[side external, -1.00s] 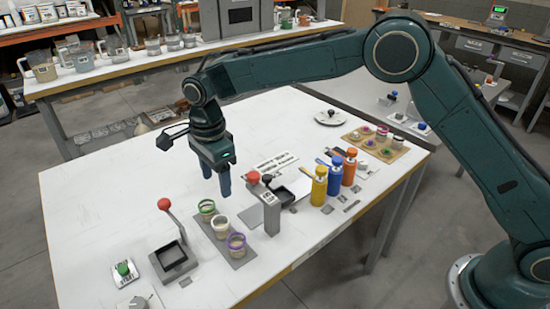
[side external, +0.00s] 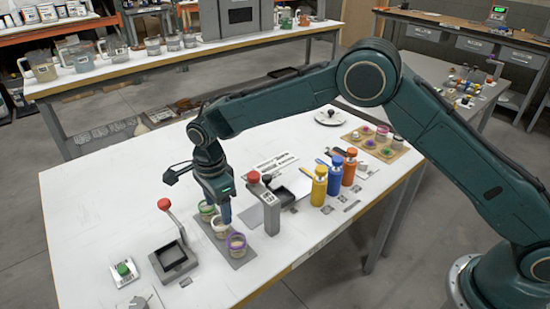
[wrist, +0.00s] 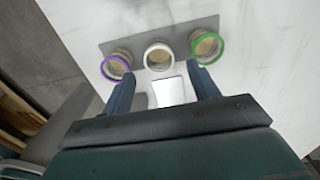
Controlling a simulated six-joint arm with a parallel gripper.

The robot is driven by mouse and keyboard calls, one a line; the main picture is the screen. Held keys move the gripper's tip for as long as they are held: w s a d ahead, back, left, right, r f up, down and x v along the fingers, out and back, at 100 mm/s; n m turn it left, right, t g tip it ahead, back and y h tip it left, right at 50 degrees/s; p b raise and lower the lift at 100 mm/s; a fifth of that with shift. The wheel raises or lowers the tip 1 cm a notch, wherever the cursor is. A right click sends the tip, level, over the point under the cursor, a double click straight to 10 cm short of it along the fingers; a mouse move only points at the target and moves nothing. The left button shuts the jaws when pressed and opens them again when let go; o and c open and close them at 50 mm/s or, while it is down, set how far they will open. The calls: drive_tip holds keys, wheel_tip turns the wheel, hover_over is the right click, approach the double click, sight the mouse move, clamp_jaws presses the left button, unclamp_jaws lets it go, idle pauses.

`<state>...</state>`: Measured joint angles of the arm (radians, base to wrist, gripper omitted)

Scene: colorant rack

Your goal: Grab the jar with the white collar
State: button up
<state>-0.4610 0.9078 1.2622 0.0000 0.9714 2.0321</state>
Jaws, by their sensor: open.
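Three jars stand in a row on a grey plate (side external: 243,259). The jar with the white collar (side external: 219,229) is in the middle, between the green-collared jar (side external: 206,212) and the purple-collared jar (side external: 237,245). In the wrist view the white-collared jar (wrist: 158,56) lies centred ahead of the fingers, with the purple collar (wrist: 116,67) to the left and the green collar (wrist: 207,47) to the right. My gripper (wrist: 160,85) is open and empty. In the side view my gripper (side external: 222,215) is low at the white-collared jar and partly hides it; contact cannot be told.
A grey post with a red top (side external: 254,178) stands close to the right of the jars. A black tray with a red-knobbed lever (side external: 165,204) is at the left. Yellow (side external: 319,187), blue and orange bottles stand further right. The table's left part is clear.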

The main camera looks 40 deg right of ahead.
sight(221, 223)
drive_tip(key=shift+f, duration=0.55)
drive_tip(key=shift+f, duration=0.15)
drive_tip(key=shift+f, duration=2.5)
drive_tip(key=shift+c, duration=0.4)
drive_tip(key=c, duration=1)
